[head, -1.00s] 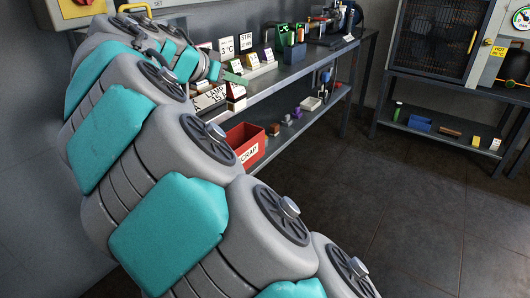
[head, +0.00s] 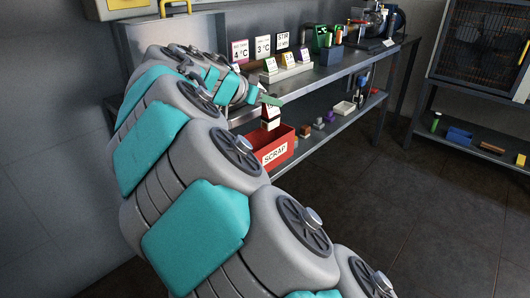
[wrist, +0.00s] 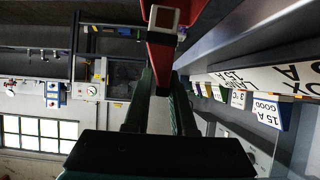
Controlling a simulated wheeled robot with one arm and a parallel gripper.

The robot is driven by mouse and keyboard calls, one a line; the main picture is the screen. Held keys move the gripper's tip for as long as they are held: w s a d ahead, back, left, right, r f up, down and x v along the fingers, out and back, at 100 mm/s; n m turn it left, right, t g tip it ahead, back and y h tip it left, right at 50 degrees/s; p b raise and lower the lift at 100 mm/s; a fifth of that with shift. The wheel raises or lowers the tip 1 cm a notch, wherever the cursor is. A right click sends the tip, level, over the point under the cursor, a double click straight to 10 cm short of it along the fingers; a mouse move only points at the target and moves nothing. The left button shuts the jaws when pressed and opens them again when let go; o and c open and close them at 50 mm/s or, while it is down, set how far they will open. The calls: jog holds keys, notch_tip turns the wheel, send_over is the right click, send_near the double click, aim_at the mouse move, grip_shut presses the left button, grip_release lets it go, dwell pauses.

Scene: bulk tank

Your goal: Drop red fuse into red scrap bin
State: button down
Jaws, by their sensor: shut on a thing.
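My gripper (head: 268,99), with green fingers, is shut on the red fuse (head: 270,114), a small red block with a pale part. The fuse hangs below the fingertips, just above the open red scrap bin (head: 283,157), which has a white SCRAP label. The fuse looks apart from the bin, near its back left part in the picture. In the wrist view the red fuse (wrist: 160,52) is at the top, between the ends of the green fingers (wrist: 158,88).
The bin stands at the near end of the lower shelf (head: 330,132), with small blocks and a pale tray (head: 345,108) beyond it. The upper bench (head: 325,80) with signs and holders is close behind my gripper. A second rack (head: 480,150) stands right; the floor between is clear.

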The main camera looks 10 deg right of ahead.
jog(key=c, duration=0.7)
grip_release()
jog(key=shift+o, duration=0.2)
